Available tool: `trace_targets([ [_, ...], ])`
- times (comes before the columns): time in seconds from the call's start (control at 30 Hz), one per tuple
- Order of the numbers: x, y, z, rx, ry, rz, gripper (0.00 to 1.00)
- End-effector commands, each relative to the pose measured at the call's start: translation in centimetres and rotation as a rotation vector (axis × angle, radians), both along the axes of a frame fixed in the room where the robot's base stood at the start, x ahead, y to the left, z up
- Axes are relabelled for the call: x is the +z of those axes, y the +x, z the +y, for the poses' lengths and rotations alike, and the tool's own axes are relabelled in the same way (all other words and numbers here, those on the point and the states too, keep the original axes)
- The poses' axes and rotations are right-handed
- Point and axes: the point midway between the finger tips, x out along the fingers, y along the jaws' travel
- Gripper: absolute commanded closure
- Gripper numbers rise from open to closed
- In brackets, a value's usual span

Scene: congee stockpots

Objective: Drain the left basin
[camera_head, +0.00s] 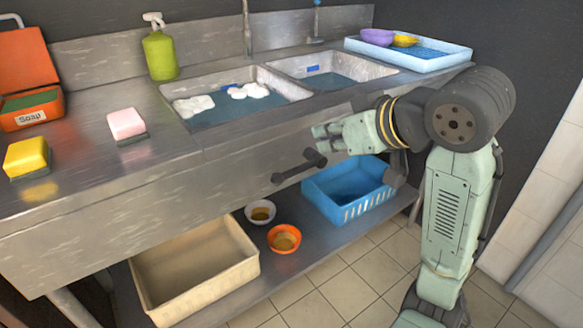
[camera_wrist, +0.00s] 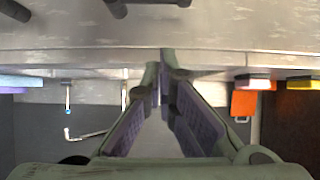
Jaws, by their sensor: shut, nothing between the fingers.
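The left basin (camera_head: 283,83) holds bluish water with white foam on it and a small blue piece at its back wall. The right basin (camera_head: 368,68) beside it also holds water. A dark bar handle (camera_head: 299,168) sticks out below the sink's front, under the left basin; it shows at the top edge of the wrist view (camera_wrist: 150,3). A second dark handle (camera_wrist: 14,10) is at that view's top left corner. My gripper (camera_head: 318,131) is shut and empty in front of the sink's front panel, above and right of the first handle, apart from it.
A green spray bottle (camera_head: 160,52), pink sponge (camera_head: 126,123), yellow sponge (camera_head: 27,157) and orange soap box (camera_head: 32,108) stand left on the counter. A pale blue tray (camera_head: 432,62) is at right. Below are a beige bin (camera_head: 205,285), bowls and a blue basket (camera_head: 350,205).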

Motion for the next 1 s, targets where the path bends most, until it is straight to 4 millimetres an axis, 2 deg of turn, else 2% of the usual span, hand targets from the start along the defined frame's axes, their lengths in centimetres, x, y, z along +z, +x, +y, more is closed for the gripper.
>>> trace_targets([
  [0.1,-0.2,-0.2,-0.5,-0.007,-0.008,0.012,1.00],
  [0.47,-0.5,0.1,-0.2,-0.003,-0.006,0.010,1.00],
  [0.63,-1.8,1.7,1.1,-0.001,-0.004,0.012,1.00],
  [1.0,-6.2,6.8,4.6,-0.004,-0.005,0.013,1.00],
])
